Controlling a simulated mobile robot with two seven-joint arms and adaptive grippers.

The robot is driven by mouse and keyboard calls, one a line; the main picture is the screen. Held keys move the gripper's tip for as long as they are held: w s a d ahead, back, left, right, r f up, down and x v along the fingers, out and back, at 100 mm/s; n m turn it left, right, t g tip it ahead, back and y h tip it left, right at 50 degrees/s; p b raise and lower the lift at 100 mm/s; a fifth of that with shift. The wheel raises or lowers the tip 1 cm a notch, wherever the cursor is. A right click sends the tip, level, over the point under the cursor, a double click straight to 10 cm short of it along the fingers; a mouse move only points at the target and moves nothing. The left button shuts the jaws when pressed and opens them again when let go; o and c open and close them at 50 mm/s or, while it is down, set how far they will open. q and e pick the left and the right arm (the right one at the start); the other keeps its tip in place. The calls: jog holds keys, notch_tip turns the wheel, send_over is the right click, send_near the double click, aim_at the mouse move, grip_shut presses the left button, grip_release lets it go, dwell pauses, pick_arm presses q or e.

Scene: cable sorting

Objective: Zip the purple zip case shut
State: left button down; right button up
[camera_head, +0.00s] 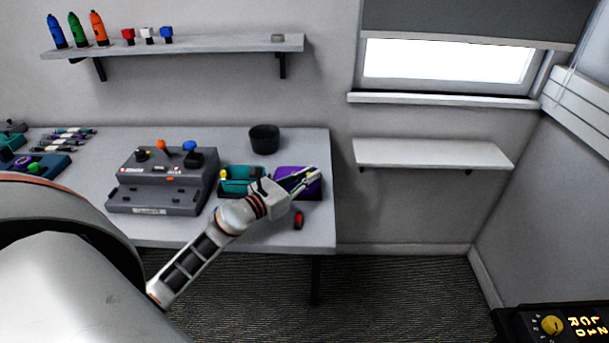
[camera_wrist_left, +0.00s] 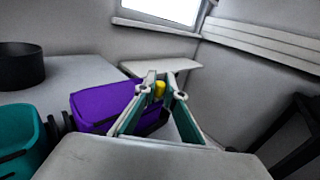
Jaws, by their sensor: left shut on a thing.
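The purple zip case (camera_head: 284,172) lies near the right end of the table. It also shows in the left wrist view (camera_wrist_left: 97,104), with a dark band along its lower edge. My left gripper (camera_head: 312,176) reaches over the case from the front left and covers part of it. In the left wrist view, the fingers of my left gripper (camera_wrist_left: 160,84) close in around a small yellow piece (camera_wrist_left: 160,88) at the case's right end, which looks like its zip pull. How far the zip is closed cannot be told. My right gripper is not in view.
A teal case (camera_head: 240,187) stands left of the purple one, a dark round bin (camera_head: 264,139) behind. A small red object (camera_head: 298,220) lies near the table's front edge. A grey control box (camera_head: 158,182) stands further left. An empty white shelf (camera_head: 430,153) is at right.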

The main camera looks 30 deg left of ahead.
pick_arm(q)
jog(key=shift+w+d, duration=0.45)
jog(key=shift+d, duration=0.2)
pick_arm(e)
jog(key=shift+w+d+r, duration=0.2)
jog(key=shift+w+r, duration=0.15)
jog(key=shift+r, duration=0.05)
pick_arm(q)
jog(key=c, duration=2.1)
grip_release()
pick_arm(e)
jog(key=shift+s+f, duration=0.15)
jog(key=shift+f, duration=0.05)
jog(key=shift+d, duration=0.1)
pick_arm(q)
jog(key=shift+s+a, duration=0.1)
jog(key=shift+s, duration=0.2)
jog(key=v, duration=1.1)
jog(key=shift+s+a, duration=0.1)
jog(key=shift+s, duration=0.1)
